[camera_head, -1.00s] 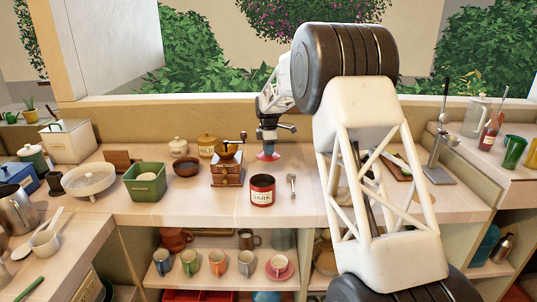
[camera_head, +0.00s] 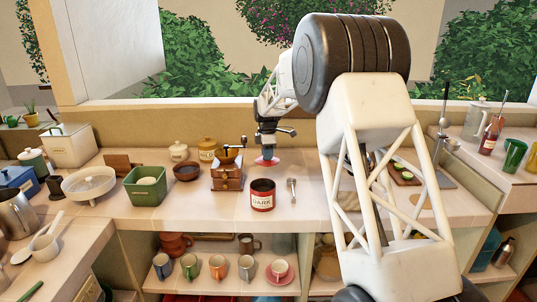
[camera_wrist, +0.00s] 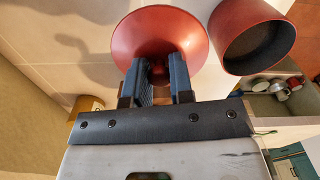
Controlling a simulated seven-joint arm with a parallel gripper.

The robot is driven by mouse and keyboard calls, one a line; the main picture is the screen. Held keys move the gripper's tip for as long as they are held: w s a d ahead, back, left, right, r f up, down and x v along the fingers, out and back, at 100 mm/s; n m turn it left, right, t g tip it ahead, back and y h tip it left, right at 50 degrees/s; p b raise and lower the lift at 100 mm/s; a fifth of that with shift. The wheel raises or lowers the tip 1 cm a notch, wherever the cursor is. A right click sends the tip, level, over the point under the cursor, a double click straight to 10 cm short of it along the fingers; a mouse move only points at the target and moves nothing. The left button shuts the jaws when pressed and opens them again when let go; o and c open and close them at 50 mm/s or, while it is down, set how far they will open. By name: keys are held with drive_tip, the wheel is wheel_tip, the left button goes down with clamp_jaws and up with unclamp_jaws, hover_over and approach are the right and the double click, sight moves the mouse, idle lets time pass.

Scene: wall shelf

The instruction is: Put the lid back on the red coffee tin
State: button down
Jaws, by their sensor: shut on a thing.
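The red coffee tin (camera_head: 262,198) stands upright on the counter, its top open and dark inside. In the wrist view the tin (camera_wrist: 234,55) is at the upper right. The red lid (camera_head: 266,162) is in the air behind the tin in the head view. It shows in the wrist view as a round red disc (camera_wrist: 190,30), beside the tin and apart from it. My gripper (camera_head: 267,150) is shut on the lid; in the wrist view its two dark fingers (camera_wrist: 160,78) close at the lid's middle, hiding most of what they grip.
A wooden coffee grinder (camera_head: 227,176) stands left of the tin, and a spoon (camera_head: 292,190) lies just right of it. A brown bowl (camera_head: 187,171) and green basket (camera_head: 146,190) are farther left. The counter's front edge is close before the tin.

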drive_tip(key=s+r, duration=0.2)
drive_tip(key=s, duration=0.4)
drive_tip(key=s+a+r, duration=0.1)
drive_tip(key=s+r, duration=0.1)
drive_tip(key=s, duration=0.5)
drive_tip(key=shift+a+r, duration=0.25)
drive_tip(key=shift+r, duration=0.1)
drive_tip(key=shift+s+f, duration=0.1)
drive_tip(key=shift+f, duration=0.05)
wheel_tip(320, 180, down, 6)
idle(0.6)
drive_tip(key=shift+f, duration=0.5)
idle(2.8)
drive_tip(key=shift+c, duration=2.2)
unclamp_jaws()
drive_tip(key=shift+r, duration=0.2)
